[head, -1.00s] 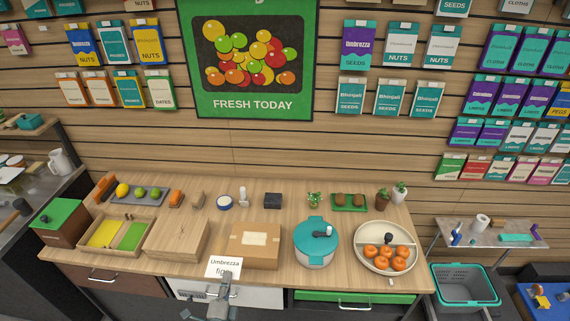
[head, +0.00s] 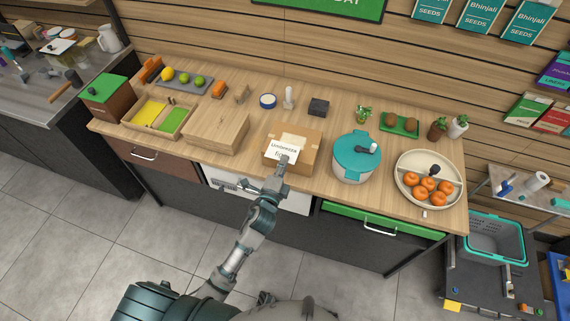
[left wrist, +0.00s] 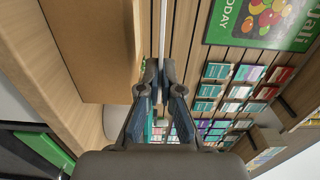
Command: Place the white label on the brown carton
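The brown carton (head: 306,153) sits near the front edge of the wooden counter, with pale tape on its top. My left gripper (head: 283,161) is shut on the white label (head: 281,149), which carries dark printed text starting "Umbrezza". In the head view the label overlaps the carton's upper left part; whether it touches the carton is not clear. In the left wrist view the fingers (left wrist: 160,72) are together on the label, seen edge-on as a thin white strip (left wrist: 164,25). The carton's brown side (left wrist: 92,45) is to its left, with a gap at the fingers. My right gripper is out of view.
A wooden box (head: 217,132) stands left of the carton. A teal-lidded pot (head: 355,158) stands close on its right, then a round tray (head: 402,174) of orange fruit. A dark block (head: 318,107) is behind. Some bare counter lies behind the carton.

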